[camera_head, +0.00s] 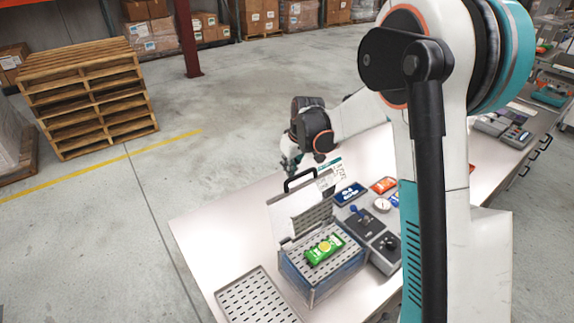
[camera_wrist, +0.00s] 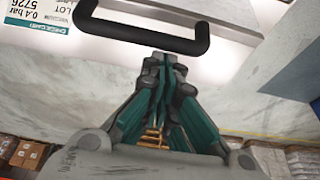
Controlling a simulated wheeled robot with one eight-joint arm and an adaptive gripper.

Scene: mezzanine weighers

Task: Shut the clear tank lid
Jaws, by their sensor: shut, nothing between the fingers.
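The clear tank (camera_head: 322,272) stands near the front of the bench, with a slotted plate inside and a green packet (camera_head: 324,249) on that plate. Its clear lid (camera_head: 299,211) stands raised at the tank's far side, open, with a black handle (camera_head: 299,180) at its top edge. The handle also shows large in the wrist view (camera_wrist: 143,37). My gripper (camera_wrist: 163,62) is shut and empty, its fingertips just beside the handle and apart from it as far as I can tell. In the head view my gripper (camera_head: 289,165) is small, behind the raised lid.
A slotted tray (camera_head: 255,297) lies left of the tank. A grey device with knobs (camera_head: 372,238) stands close to its right. Blue and orange packets (camera_head: 384,185) lie farther back. The bench's left part (camera_head: 215,225) is clear. Stacked pallets (camera_head: 85,95) stand on the floor.

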